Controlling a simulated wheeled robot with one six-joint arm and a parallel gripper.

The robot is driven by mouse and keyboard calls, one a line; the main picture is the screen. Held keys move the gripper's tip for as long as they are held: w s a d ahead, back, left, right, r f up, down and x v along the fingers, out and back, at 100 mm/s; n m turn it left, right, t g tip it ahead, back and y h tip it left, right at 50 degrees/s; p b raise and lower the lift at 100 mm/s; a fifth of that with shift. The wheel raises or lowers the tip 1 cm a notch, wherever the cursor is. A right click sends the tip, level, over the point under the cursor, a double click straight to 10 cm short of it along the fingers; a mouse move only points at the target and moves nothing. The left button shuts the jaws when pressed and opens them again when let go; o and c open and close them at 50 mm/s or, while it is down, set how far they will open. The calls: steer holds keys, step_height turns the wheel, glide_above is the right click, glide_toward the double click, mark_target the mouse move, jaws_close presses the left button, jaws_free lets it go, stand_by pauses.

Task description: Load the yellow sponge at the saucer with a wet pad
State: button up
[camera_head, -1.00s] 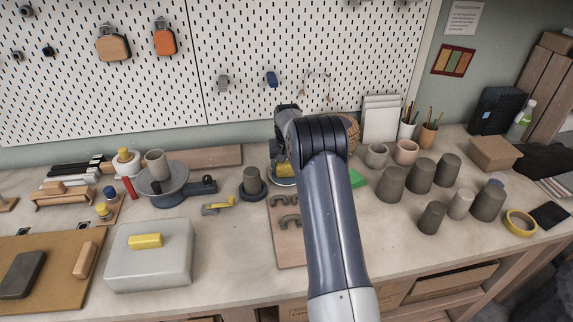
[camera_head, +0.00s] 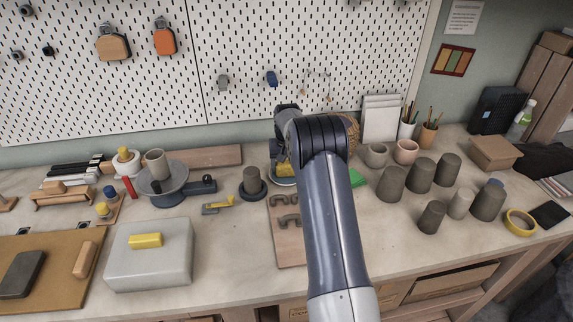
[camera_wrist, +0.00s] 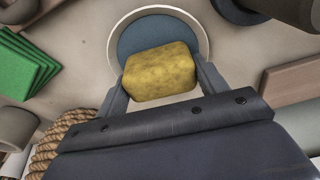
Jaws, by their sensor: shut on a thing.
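A yellow sponge (camera_wrist: 160,72) is between the two fingers of my gripper (camera_wrist: 160,82) in the wrist view, and the gripper is shut on it. The sponge is over a white-rimmed saucer (camera_wrist: 119,32) with a dark blue pad (camera_wrist: 150,32) inside. The sponge covers the near part of the pad; whether it touches the pad I cannot tell. In the head view the saucer (camera_head: 284,182) and sponge (camera_head: 281,170) show only partly, left of my arm, which hides the rest.
A green stack (camera_wrist: 22,65) and a coil of rope (camera_wrist: 60,142) lie near the saucer. A dark cup (camera_head: 252,182) stands to its left. A board with handles (camera_head: 288,250) lies in front. A second yellow block (camera_head: 146,241) rests on a grey slab (camera_head: 150,270).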

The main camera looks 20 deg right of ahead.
mark_target(286, 162)
steer(key=shift+r+p, duration=2.2)
steer(key=shift+r, duration=1.3)
steer(key=shift+f, duration=0.1)
